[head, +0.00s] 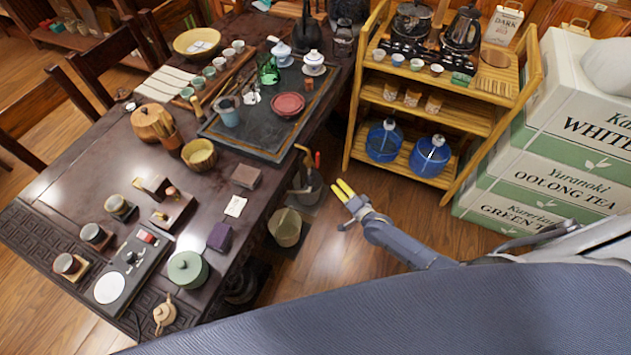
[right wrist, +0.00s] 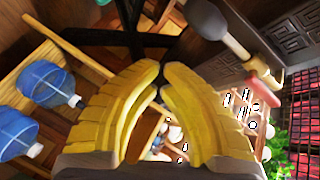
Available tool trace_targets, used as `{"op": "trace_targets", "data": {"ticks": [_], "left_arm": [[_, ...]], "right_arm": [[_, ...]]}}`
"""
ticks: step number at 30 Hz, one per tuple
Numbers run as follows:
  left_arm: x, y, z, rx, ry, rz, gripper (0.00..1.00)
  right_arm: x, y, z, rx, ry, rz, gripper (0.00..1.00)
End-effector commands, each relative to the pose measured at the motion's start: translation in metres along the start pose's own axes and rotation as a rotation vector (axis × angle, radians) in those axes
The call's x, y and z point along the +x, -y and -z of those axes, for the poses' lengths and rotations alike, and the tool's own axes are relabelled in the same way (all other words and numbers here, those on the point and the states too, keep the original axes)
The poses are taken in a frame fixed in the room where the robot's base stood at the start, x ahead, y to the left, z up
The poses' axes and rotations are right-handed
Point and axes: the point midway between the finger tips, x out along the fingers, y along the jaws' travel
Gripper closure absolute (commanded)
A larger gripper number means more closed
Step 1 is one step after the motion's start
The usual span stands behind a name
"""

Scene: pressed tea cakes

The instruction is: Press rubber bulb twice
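My right gripper (head: 344,188) reaches in from the lower right, over the floor between the dark table and the bamboo shelf. Its yellow fingers (right wrist: 161,84) nearly meet at the tips in the right wrist view, with nothing seen between them. A small dark device with red and orange parts (head: 317,159) stands by the table's edge, left of the gripper and apart from it. I cannot tell if it bears the rubber bulb. A grey rounded piece on a rod (right wrist: 205,20) shows at the top of the right wrist view; I cannot tell if it is the bulb. My left gripper is not seen.
The dark tea table (head: 75,165) fills the left, with cups and a slate tray (head: 235,140). A bin (head: 285,228) stands on the floor by it. The bamboo shelf (head: 465,112) holds blue water jugs (head: 430,156). Tea boxes (head: 565,165) are stacked at right.

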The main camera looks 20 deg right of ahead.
Motion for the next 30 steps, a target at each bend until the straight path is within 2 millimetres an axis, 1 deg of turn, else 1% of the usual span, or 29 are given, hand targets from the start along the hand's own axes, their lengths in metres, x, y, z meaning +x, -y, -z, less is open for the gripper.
{"op": "trace_targets", "data": {"ticks": [2,3,4,7,15,25,30], "left_arm": [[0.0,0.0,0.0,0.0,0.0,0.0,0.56],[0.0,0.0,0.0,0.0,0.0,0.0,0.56],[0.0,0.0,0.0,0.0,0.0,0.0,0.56],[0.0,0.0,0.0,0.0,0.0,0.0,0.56],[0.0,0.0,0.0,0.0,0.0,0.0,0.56],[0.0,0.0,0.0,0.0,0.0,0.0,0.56],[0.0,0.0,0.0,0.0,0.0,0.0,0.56]], "right_arm": [[0.0,0.0,0.0,0.0,0.0,0.0,1.0],[0.0,0.0,0.0,0.0,0.0,0.0,0.96],[0.0,0.0,0.0,0.0,0.0,0.0,1.0],[-0.004,-0.003,0.002,-0.001,0.0,-0.001,1.0],[-0.03,-0.017,0.016,0.0,0.0,-0.001,1.0],[-0.03,-0.016,0.016,0.0,0.0,0.0,1.0],[-0.023,-0.013,0.012,0.001,0.0,0.0,1.0]]}}
